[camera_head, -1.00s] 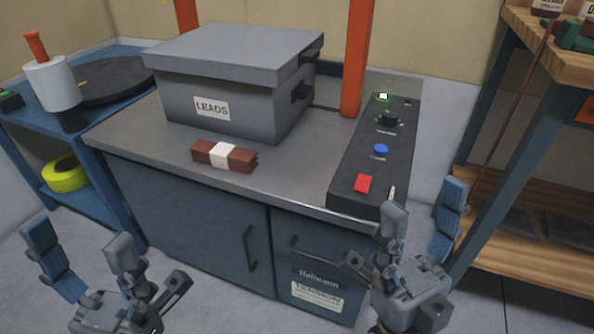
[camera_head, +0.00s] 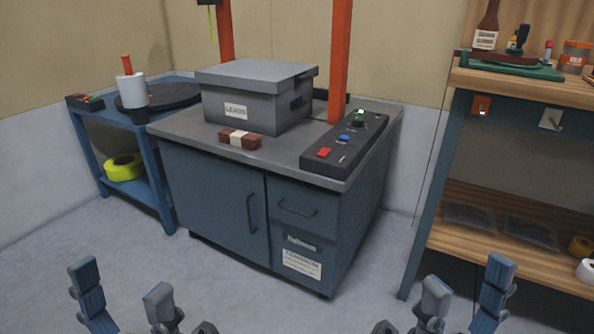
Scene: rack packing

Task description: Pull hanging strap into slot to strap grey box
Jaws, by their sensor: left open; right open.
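The grey lidded box (camera_head: 255,105) with a "LEADS" label sits on top of the blue-grey strapping machine (camera_head: 215,185), beside the orange posts (camera_head: 340,60). A thin yellow strip (camera_head: 212,22), which looks like the hanging strap, hangs from a dark part at the top edge, left of the left post. I cannot make out the slot. My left gripper (camera_head: 122,290) is open and empty at the bottom left. My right gripper (camera_head: 468,285) is open and empty at the bottom right. Both are well short of the machine.
A brown bundle with a white band (camera_head: 239,138) lies before the box. A control panel (camera_head: 345,145) is on the machine's right. A blue side table (camera_head: 160,190) holds a yellow roll (camera_head: 124,167) below. A wooden-topped shelf (camera_head: 530,85) stands right. Floor ahead is clear.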

